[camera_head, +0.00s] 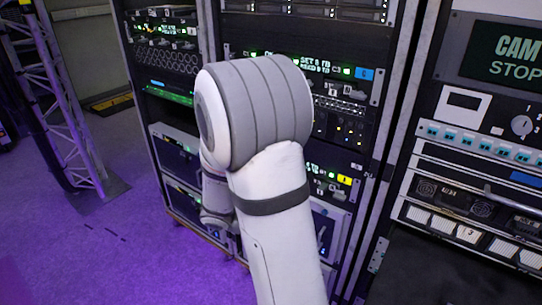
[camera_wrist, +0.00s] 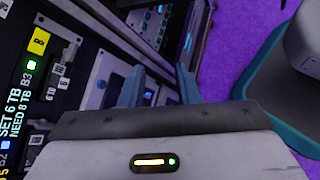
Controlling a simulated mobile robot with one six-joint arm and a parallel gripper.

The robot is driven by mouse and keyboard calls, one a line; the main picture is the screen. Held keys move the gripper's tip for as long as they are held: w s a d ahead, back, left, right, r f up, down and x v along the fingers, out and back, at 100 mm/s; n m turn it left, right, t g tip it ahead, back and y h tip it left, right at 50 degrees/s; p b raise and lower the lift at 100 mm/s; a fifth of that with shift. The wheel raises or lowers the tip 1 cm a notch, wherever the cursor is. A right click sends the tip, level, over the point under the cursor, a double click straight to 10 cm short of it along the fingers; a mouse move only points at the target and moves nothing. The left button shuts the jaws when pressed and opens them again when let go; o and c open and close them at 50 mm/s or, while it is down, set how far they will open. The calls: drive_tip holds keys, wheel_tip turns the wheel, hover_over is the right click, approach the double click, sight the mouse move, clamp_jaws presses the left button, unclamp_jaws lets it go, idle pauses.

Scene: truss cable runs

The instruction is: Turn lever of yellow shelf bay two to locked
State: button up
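A yellow tag (camera_head: 345,179) marks the lower part of the middle rack. It also shows in the wrist view (camera_wrist: 39,41), at the upper left. Below it in the head view is a pale panel with a small blue upright part (camera_head: 321,235), perhaps a lever; I cannot tell its position. My gripper (camera_wrist: 158,82) shows in the wrist view with its two blue-grey fingers apart, pointing at a pale panel (camera_wrist: 104,68). A small blue-lit spot (camera_wrist: 148,95) shows between the fingers; I see nothing clasped. In the head view my arm hides the gripper and much of the rack.
A blue tag (camera_head: 364,74) is higher on the same rack. Another rack with a CAM STOP screen (camera_head: 503,56) stands at the right. A truss tower (camera_head: 62,100) stands at the left. Purple floor (camera_head: 100,235) lies open between truss and racks.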

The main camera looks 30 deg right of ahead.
drive_tip(key=w+d+n+t+h+p, duration=0.6)
drive_tip(key=w+d+n+t+p, duration=0.6)
drive_tip(key=w+n+p, duration=0.4)
drive_tip(key=shift+w+d+r+p, duration=0.35)
drive_tip(key=shift+w+d+p, duration=0.15)
drive_tip(key=shift+w+d, duration=0.3)
drive_tip(key=shift+c, duration=0.4)
clamp_jaws()
